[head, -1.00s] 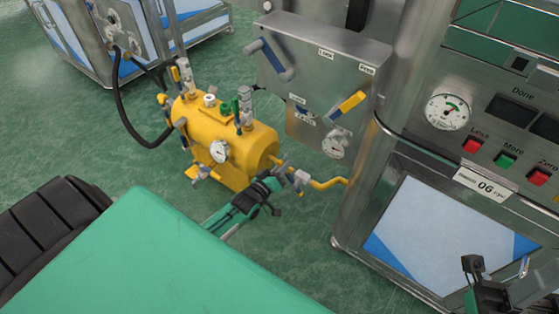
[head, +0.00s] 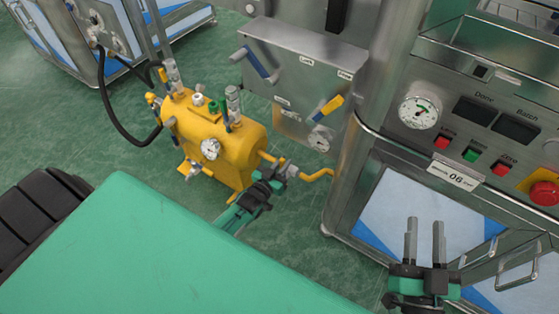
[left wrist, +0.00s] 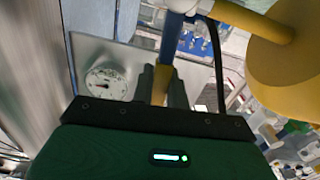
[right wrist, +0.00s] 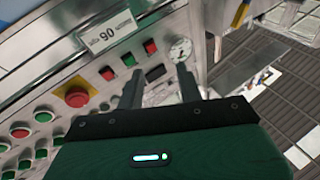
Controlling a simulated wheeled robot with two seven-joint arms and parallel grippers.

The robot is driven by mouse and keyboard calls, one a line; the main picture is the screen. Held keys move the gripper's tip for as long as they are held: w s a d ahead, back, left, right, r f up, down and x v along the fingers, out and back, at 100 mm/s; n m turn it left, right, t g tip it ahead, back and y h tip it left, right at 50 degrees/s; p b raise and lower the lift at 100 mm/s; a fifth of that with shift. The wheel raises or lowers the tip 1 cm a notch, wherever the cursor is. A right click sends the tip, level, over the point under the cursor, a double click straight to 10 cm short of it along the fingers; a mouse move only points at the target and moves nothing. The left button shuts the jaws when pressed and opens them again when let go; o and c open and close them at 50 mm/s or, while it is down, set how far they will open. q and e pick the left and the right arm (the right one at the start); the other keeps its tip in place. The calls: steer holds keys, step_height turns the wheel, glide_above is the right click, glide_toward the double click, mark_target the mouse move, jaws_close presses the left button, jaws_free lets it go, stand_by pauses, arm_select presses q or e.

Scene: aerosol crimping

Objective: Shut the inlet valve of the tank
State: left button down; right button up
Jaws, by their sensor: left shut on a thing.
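The yellow tank (head: 225,150) stands on the floor left of the steel cabinet, with a gauge on its end. A yellow pipe (head: 318,175) joins it to the cabinet, and a grey valve (head: 291,170) sits on this pipe. My left gripper (head: 276,178) is at this valve. In the left wrist view my left gripper (left wrist: 162,85) is shut on a lever handle, blue (left wrist: 177,25) with a yellow end between the fingers. The fingers hide part of the handle. My right gripper (head: 425,242) is open and empty before the cabinet front.
A steel panel (head: 300,60) with a blue lever (head: 262,65) and a yellow-ended lever (head: 325,108) stands behind the tank. The control cabinet (head: 365,130) with buttons and a red emergency stop (head: 544,193) is at right. A black hose (head: 112,120) runs left of the tank.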

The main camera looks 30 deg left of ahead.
arm_select(q)
steer(key=shift+s+d+m, duration=0.1)
steer(key=shift+d+m, duration=0.3)
steer(key=shift+m, duration=0.1)
arm_select(e)
steer(key=shift+s+a+f+g, duration=0.15)
steer(key=shift+a+f+g, duration=0.1)
steer(key=shift+f+g, duration=0.35)
steer(key=shift+s+a+f+g, duration=0.2)
steer(key=shift+f+g, duration=0.1)
steer(key=shift+f, duration=0.5)
arm_select(q)
steer(key=c, duration=1.4)
jaws_free()
